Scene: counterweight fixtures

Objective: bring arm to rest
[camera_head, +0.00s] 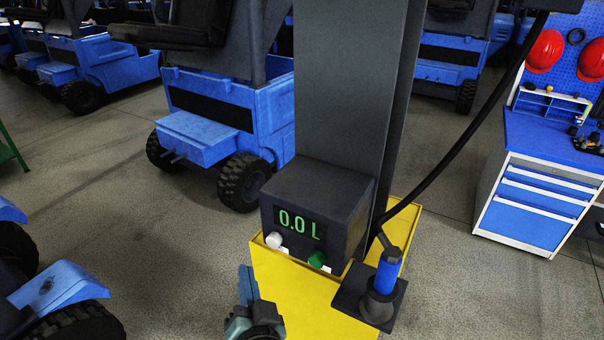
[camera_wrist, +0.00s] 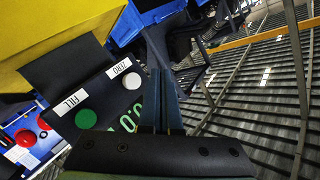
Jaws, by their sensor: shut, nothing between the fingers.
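My gripper (camera_head: 246,274) is low in the head view, in front of the left edge of a yellow pedestal (camera_head: 300,298). Its blue fingers are together and hold nothing. In the wrist view the shut fingers (camera_wrist: 162,88) point up past a dark control box. That control box (camera_head: 325,200) stands on the pedestal and shows "0.0 L" in green. It has a white button (camera_head: 274,240) and a green button (camera_head: 317,259); the wrist view shows labels ZERO and FILL beside them. My gripper appears apart from the buttons.
A blue-handled nozzle (camera_head: 387,272) stands in a dark holder at the pedestal's right, with a black hose (camera_head: 470,135) rising right. A grey column (camera_head: 345,90) rises behind the box. Blue vehicles (camera_head: 230,110) stand left and behind. A blue workbench (camera_head: 545,195) is at right. Floor between is clear.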

